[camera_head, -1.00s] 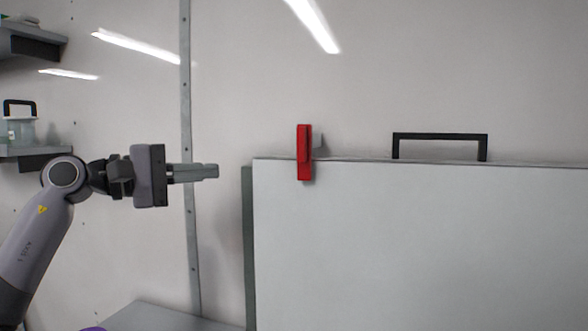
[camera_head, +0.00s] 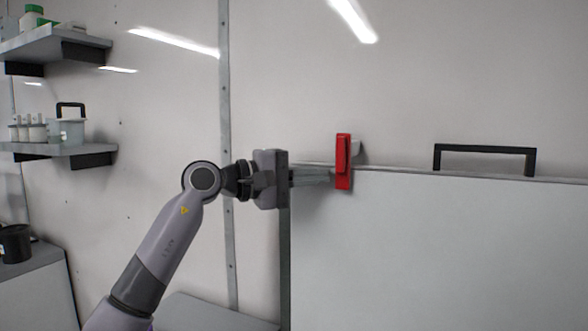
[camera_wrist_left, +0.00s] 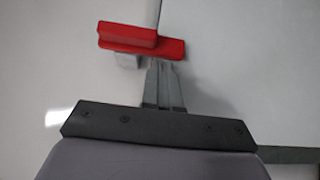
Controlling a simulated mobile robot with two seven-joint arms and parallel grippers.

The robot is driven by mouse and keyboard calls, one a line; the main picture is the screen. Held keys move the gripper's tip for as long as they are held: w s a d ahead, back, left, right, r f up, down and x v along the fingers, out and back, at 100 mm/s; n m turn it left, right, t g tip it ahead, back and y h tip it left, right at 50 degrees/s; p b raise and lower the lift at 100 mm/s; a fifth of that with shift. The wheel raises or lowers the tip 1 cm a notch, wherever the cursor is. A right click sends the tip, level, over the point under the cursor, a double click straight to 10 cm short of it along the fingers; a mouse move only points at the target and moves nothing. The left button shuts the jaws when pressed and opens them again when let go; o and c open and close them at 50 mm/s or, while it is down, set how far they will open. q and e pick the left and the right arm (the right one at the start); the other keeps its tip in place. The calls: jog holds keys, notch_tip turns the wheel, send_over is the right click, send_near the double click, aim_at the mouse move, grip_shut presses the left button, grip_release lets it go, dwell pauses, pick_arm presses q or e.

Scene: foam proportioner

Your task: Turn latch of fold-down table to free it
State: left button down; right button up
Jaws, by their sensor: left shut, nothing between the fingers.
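The red latch (camera_head: 343,161) stands upright over the top edge of the folded white table panel (camera_head: 430,250), towards its left end. My left gripper (camera_head: 330,176) is shut and empty. Its fingertips are at the left side of the latch, a little below its middle. In the left wrist view the latch (camera_wrist_left: 142,40) lies across the picture just beyond the fingertips (camera_wrist_left: 160,62). I cannot tell whether the fingertips touch it. My right gripper is out of view.
A black handle (camera_head: 485,148) rises from the panel's top edge, right of the latch. Wall shelves (camera_head: 60,150) with containers are at the left. A grey worktop (camera_head: 215,312) is low, left of the panel. The wall above the panel is clear.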

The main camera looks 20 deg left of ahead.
pick_arm(q)
jog(key=shift+d, duration=0.2)
jog(key=shift+f, duration=0.1)
jog(key=shift+d+f+n+b, duration=0.15)
jog(key=shift+n+b, duration=0.15)
jog(key=shift+b, duration=0.3)
